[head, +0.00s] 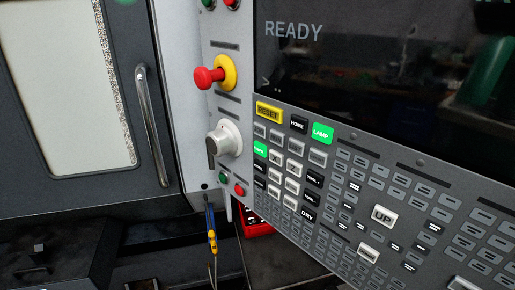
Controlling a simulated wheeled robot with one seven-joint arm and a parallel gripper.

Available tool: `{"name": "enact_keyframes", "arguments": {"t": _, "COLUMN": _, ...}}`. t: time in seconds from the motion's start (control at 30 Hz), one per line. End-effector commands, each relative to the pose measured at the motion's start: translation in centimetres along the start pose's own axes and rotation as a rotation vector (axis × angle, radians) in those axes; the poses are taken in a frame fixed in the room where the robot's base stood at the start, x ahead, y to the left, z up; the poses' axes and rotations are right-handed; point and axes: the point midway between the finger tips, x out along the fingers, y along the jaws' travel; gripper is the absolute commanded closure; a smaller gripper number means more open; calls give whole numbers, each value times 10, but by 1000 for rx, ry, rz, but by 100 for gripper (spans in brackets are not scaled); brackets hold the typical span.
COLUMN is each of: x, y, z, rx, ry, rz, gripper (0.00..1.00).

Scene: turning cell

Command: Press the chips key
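The control panel's keypad (330,190) fills the right half of the head view. A small lit green key (260,149) sits at the left of the key block, below the yellow RESET key (268,112). Its label is too small to read surely, and I cannot tell if it is the chips key. Several black keys nearby also have lettering too small to read. A larger green LAMP key (322,133) is lit to the right of the black HOME key (298,124). My gripper is not in view.
The dark screen (390,70) reads READY. A red emergency stop (209,77) with a yellow collar and a white knob (228,138) stick out left of the keys. A door handle (152,125) is further left. A yellow-and-blue tool (211,238) and red bin (256,226) are below.

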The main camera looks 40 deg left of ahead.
Motion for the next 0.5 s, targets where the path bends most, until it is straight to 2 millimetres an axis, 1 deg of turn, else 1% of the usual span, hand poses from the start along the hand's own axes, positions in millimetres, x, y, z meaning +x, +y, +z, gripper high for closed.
{"name": "enact_keyframes", "arguments": {"t": 0.03, "x": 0, "y": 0, "z": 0, "rx": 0, "ry": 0, "rz": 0, "gripper": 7}}
{"name": "enact_keyframes", "arguments": {"t": 0.07, "x": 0, "y": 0, "z": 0, "rx": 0, "ry": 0, "rz": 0, "gripper": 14}}
{"name": "enact_keyframes", "arguments": {"t": 0.1, "x": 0, "y": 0, "z": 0, "rx": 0, "ry": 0, "rz": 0, "gripper": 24}}
{"name": "enact_keyframes", "arguments": {"t": 0.27, "x": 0, "y": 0, "z": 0, "rx": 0, "ry": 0, "rz": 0, "gripper": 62}}
{"name": "enact_keyframes", "arguments": {"t": 0.3, "x": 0, "y": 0, "z": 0, "rx": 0, "ry": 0, "rz": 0, "gripper": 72}}
{"name": "enact_keyframes", "arguments": {"t": 0.37, "x": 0, "y": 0, "z": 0, "rx": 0, "ry": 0, "rz": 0, "gripper": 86}}
{"name": "enact_keyframes", "arguments": {"t": 0.4, "x": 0, "y": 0, "z": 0, "rx": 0, "ry": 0, "rz": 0, "gripper": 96}}
{"name": "enact_keyframes", "arguments": {"t": 0.43, "x": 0, "y": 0, "z": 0, "rx": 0, "ry": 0, "rz": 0, "gripper": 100}}
{"name": "enact_keyframes", "arguments": {"t": 0.5, "x": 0, "y": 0, "z": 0, "rx": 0, "ry": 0, "rz": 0, "gripper": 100}}
